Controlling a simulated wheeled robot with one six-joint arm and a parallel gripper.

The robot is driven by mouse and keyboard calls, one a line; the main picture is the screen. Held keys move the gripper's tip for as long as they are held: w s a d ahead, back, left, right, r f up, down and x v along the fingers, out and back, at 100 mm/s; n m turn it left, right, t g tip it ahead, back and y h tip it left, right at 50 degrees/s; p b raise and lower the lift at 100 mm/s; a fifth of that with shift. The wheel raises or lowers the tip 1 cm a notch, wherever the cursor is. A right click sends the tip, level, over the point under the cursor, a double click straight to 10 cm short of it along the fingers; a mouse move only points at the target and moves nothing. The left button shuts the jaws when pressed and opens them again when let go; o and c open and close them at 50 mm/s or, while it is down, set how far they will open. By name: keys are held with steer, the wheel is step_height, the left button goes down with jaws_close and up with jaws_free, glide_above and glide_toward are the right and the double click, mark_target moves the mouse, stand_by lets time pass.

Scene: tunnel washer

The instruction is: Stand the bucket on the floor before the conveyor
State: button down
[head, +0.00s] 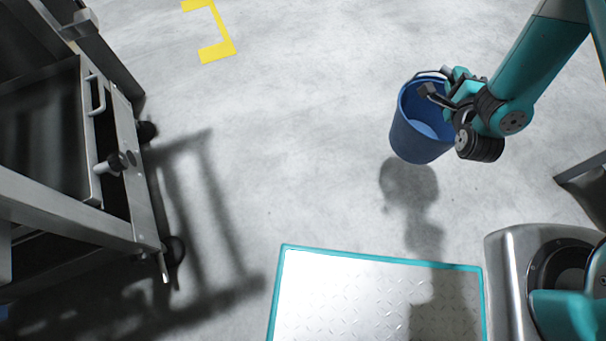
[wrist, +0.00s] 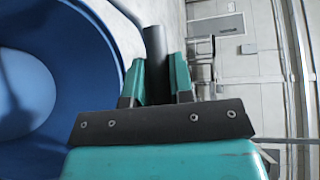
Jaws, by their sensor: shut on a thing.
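The blue bucket (head: 416,142) hangs upright or nearly so in the head view, right of the middle. Its shadow falls on the floor apart from it, so it appears to be off the floor. My gripper (head: 436,92) is at the bucket's right rim and is shut on its dark handle or rim; which of the two I cannot tell. In the wrist view the bucket's inside (wrist: 60,70) fills the left side, empty as far as it shows. My gripper's fingers (wrist: 157,80) close around a dark bar there. I cannot make out the conveyor.
A grey wheeled cart (head: 120,180) with a drawer stands on the left. A yellow floor marking (head: 217,50) lies at the top. My teal-edged plate is at the bottom. The concrete floor (head: 290,130) between cart and bucket is clear. A dark metal edge (head: 585,178) shows at the right.

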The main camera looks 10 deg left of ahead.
steer(key=a+f+n+y, duration=0.1)
steer(key=a+n+y, duration=0.15)
steer(key=a, duration=1.05)
steer(key=s+a+r+n+g+y, duration=0.1)
steer(key=s+a+n+g+y, duration=0.35)
steer(key=a, duration=0.95)
steer(key=s+a+r+n+g+y, duration=0.1)
steer(key=s+a+n+y, duration=0.35)
steer(key=a, duration=1.05)
steer(key=s+f+m+b, duration=0.1)
steer(key=s+f+b, duration=0.2)
steer(key=f+b, duration=1.3)
step_height(320, 180, down, 4)
steer(key=shift+d+r+m+b, duration=0.2)
steer(key=shift+m+b, duration=0.15)
steer(key=shift+y, duration=0.25)
steer(key=shift+f, duration=0.1)
